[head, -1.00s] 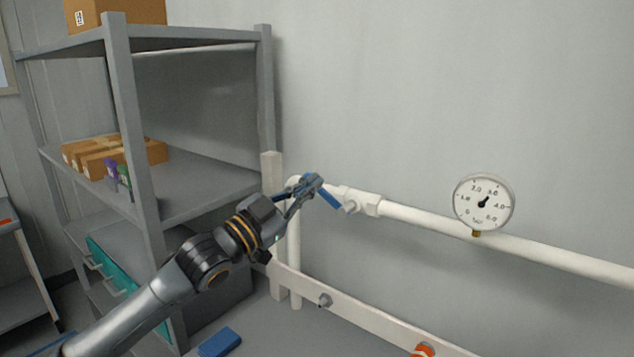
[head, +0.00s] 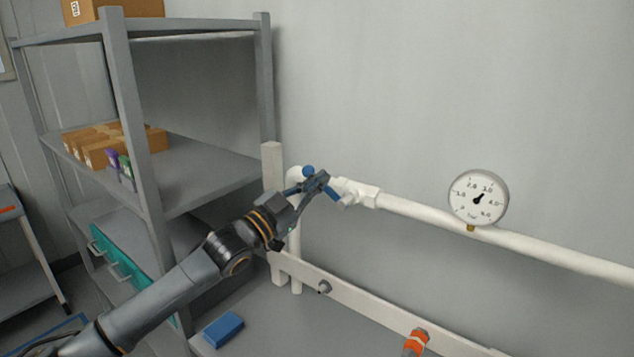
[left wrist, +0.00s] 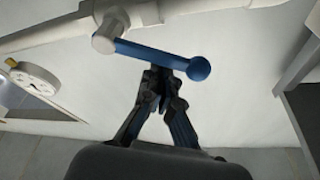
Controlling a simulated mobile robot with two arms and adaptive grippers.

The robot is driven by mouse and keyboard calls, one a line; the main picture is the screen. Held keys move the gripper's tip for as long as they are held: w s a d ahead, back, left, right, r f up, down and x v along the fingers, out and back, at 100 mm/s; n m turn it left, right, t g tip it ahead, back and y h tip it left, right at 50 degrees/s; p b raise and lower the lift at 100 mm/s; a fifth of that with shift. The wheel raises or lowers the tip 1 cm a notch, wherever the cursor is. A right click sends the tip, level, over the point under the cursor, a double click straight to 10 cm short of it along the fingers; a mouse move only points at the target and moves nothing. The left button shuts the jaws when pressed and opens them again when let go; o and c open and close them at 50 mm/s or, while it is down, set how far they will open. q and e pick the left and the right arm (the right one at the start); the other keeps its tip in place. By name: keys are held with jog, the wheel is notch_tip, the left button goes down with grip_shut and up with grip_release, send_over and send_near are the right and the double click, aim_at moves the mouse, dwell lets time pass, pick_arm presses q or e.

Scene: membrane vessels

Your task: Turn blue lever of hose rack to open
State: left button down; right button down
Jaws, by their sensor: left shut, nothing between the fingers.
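The blue lever (head: 335,194) sits on the valve of the white pipe, with a round blue knob (head: 308,171) at its end. In the left wrist view the lever (left wrist: 150,54) runs from the white valve body (left wrist: 105,38) to the knob (left wrist: 198,68). My left gripper (head: 320,180) overlaps the lever in the head view and hides its middle. In the left wrist view the gripper's fingertips (left wrist: 162,80) are together, beside the lever's bar near the knob, with nothing between them. I cannot tell whether they touch it. My right gripper is not in view.
A grey shelf (head: 215,183) with cardboard boxes stands left of the pipe. A round pressure gauge (head: 478,198) sits on the pipe to the right. A white rail (head: 375,316) with an orange fitting (head: 416,342) lies below. A blue block (head: 223,330) lies at the lower left.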

pick_arm(q)
jog(key=shift+w+a+f+n+t, duration=0.15)
jog(key=shift+f+n+t, duration=0.2)
jog(key=shift+n, duration=0.35)
jog(key=shift+w+a+f+n+t+y+b, duration=0.15)
jog(key=shift+f+n+t+y, duration=0.25)
jog(key=shift+n, duration=0.75)
jog(key=shift+w+a+f+n+t+y+b, duration=0.1)
jog(key=shift+a+f+n+t+y+b, duration=0.25)
jog(key=shift+n, duration=0.85)
jog(key=shift+w+d+f+n+t+y, duration=0.1)
jog(key=shift+f+n+t+y, duration=0.3)
jog(key=shift+n, duration=0.75)
jog(key=shift+y, duration=0.25)
